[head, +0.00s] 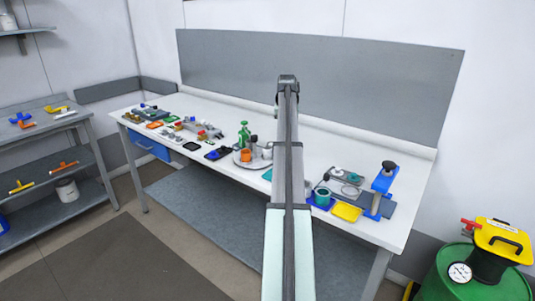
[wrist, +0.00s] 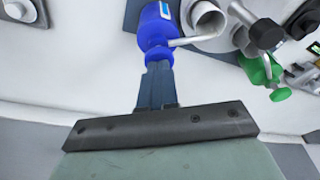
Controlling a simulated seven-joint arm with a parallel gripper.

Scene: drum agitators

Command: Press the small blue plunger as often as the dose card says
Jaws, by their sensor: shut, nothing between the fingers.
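In the wrist view my gripper (wrist: 156,66) is shut and empty, its dark fingers pointing at a blue cylindrical body (wrist: 155,25) with a white label and a pale spout-like rod. The fingertips overlap its near end in the picture; I cannot tell whether they touch. I cannot tell for sure that this is the small blue plunger. A green pump-like item (wrist: 262,70) lies right of it. In the head view my arm hides the gripper and the middle of the bench. No dose card is readable in either view.
The white bench (head: 330,150) carries a green bottle (head: 244,133) on a round tray, a blue stand with a black knob (head: 389,166), a yellow tray (head: 347,212) and small items at left. A green drum (head: 475,280) stands at right.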

